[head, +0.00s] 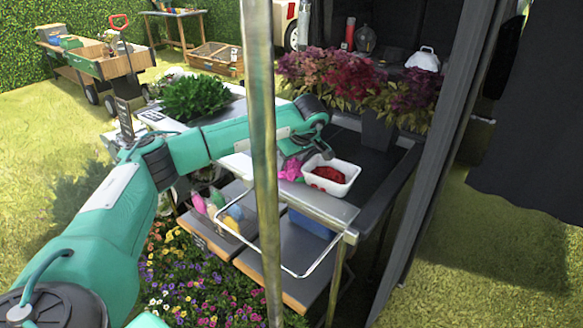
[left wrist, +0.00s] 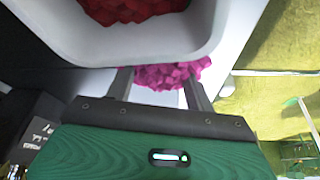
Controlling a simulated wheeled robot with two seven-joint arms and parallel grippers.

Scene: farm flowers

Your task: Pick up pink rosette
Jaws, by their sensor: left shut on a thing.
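The pink rosette (left wrist: 168,75) is a bunched magenta bloom between the two fingers of my left gripper (left wrist: 158,82) in the left wrist view. The gripper is shut on it. In the head view the pink rosette (head: 291,169) shows at the left side of a white tub, and my left wrist hides part of the grip. The white tub (head: 345,185) holds a red rosette (head: 329,174). In the left wrist view the tub's wall (left wrist: 130,47) is just beyond the rosette. I cannot tell if the rosette still touches the surface below. My right gripper is not in view.
A metal pole (head: 262,150) stands in front of my left arm. A potted green plant (head: 195,97) is on the table to the left. Dark red foliage (head: 335,75) stands behind the tub. A lower shelf holds colourful bottles (head: 215,205), with flowers (head: 200,285) below.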

